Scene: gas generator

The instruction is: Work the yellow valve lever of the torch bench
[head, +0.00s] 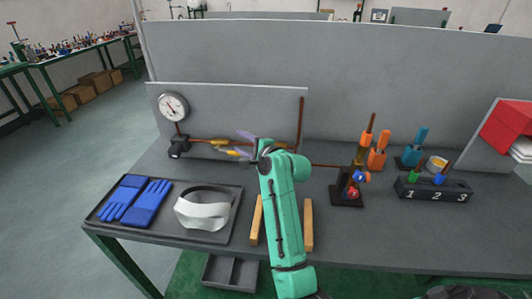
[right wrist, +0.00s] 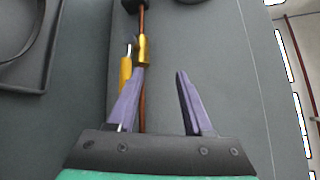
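The yellow valve lever (head: 229,153) is on the thin copper pipe at the back left of the bench, just left of my right gripper (head: 241,143). In the right wrist view, the lever (right wrist: 125,72) lies beside the outer side of the left finger, near its tip. The brass valve body (right wrist: 144,50) is just beyond that fingertip. My right gripper (right wrist: 160,72) is open, with its purple fingers apart and no object held. The pipe (right wrist: 142,105) runs past the left finger's inner side. Contact cannot be told. My left gripper is not in view.
A round gauge (head: 173,106) stands left of the valve, before a grey panel (head: 230,100). A tray (head: 232,220) holds blue gloves (head: 148,203) and a white visor (head: 203,210). Torches with orange handles (head: 377,158) and a numbered block (head: 434,190) stand on the right.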

